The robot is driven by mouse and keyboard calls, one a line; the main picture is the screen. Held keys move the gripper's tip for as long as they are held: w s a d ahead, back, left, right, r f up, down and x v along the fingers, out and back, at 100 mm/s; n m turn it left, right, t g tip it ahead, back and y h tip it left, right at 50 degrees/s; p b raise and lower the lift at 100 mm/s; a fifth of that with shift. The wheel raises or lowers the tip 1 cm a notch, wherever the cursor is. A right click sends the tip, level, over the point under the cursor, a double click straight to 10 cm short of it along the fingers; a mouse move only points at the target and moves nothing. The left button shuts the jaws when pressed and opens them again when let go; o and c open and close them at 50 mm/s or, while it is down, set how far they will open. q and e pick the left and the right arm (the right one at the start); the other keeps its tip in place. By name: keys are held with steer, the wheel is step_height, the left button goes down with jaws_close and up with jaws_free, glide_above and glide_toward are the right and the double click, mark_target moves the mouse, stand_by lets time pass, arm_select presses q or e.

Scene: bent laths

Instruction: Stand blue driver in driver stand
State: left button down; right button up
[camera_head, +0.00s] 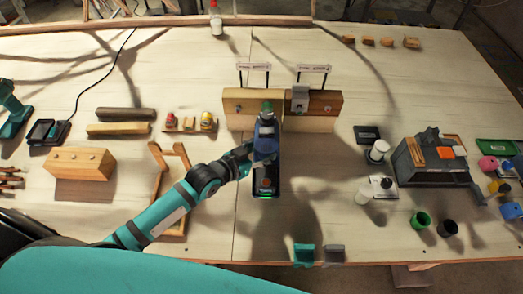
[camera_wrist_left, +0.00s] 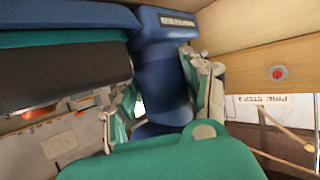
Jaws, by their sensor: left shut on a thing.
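The blue driver (camera_head: 265,132) is a power driver with a blue body and a dark battery end, near the table's middle in front of two wooden boards. In the left wrist view its blue grip (camera_wrist_left: 163,85) stands between the fingers. My left gripper (camera_head: 257,156) is shut on this grip; the fingers touch it on both sides (camera_wrist_left: 168,100). I cannot tell whether the battery end touches the table. My right gripper is not in view.
Two labelled boards (camera_head: 238,121) stand just behind the driver, a grey bracket (camera_head: 300,97) on the right one. A holed wooden block (camera_head: 80,165) is at left. A grey organiser (camera_head: 430,172) and small cups stand at right.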

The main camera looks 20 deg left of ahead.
arm_select(q)
steer(key=shift+r, duration=0.3)
